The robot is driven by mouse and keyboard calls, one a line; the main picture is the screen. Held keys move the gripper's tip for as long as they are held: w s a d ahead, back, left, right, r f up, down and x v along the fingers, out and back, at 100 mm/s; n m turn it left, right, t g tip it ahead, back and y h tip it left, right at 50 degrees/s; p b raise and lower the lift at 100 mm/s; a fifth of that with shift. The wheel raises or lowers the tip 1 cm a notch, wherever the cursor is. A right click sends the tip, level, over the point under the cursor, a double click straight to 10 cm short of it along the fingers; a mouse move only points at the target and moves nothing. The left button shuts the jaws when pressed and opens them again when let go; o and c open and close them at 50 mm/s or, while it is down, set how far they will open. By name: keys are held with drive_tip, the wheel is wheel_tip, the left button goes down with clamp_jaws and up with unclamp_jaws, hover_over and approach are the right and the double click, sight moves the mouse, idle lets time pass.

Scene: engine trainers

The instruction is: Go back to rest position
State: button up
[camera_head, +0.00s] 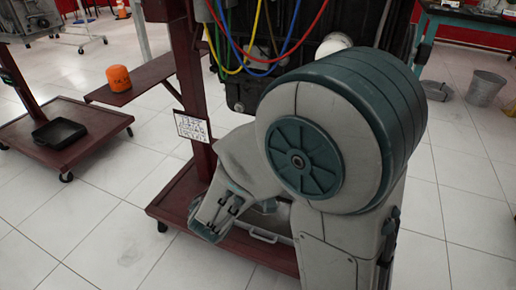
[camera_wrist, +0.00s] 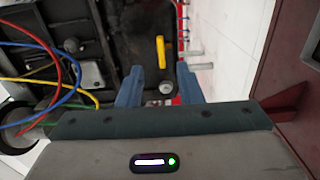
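My gripper (camera_wrist: 160,70) shows in the wrist view as two blue fingers standing well apart, with nothing held between them. The dark engine (camera_wrist: 125,35) lies beyond the fingers. A yellow part (camera_wrist: 161,52) on the engine shows just past the gap and appears clear of both fingers. In the head view my arm stands large in front of the engine (camera_head: 345,90) and covers much of it and its dark red stand (camera_head: 190,80).
Red, yellow, green and blue cables (camera_head: 262,50) hang at the engine's front, close to my arm. An orange filter (camera_head: 118,78) sits on a dark red shelf (camera_head: 150,75). A black tray (camera_head: 59,133) lies on a low cart at left. A bucket (camera_head: 486,88) stands at right. Tiled floor at lower left is clear.

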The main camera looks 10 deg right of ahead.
drive_tip(key=s+d+r+m+g+p, duration=0.7)
drive_tip(key=s+d+r+g+p, duration=0.55)
drive_tip(key=r+p, duration=0.55)
drive_tip(key=s+a+r+m+y+p, duration=0.2)
drive_tip(key=r+y+p, duration=0.3)
drive_tip(key=r+p, duration=0.4)
drive_tip(key=s+a+r+m+y+p, duration=0.2)
drive_tip(key=a+r+y+p, duration=0.3)
drive_tip(key=r+p, duration=0.4)
drive_tip(key=p, duration=0.3)
drive_tip(key=shift+a, duration=0.15)
drive_tip(key=shift+o, duration=0.4)
drive_tip(key=shift+s, duration=0.1)
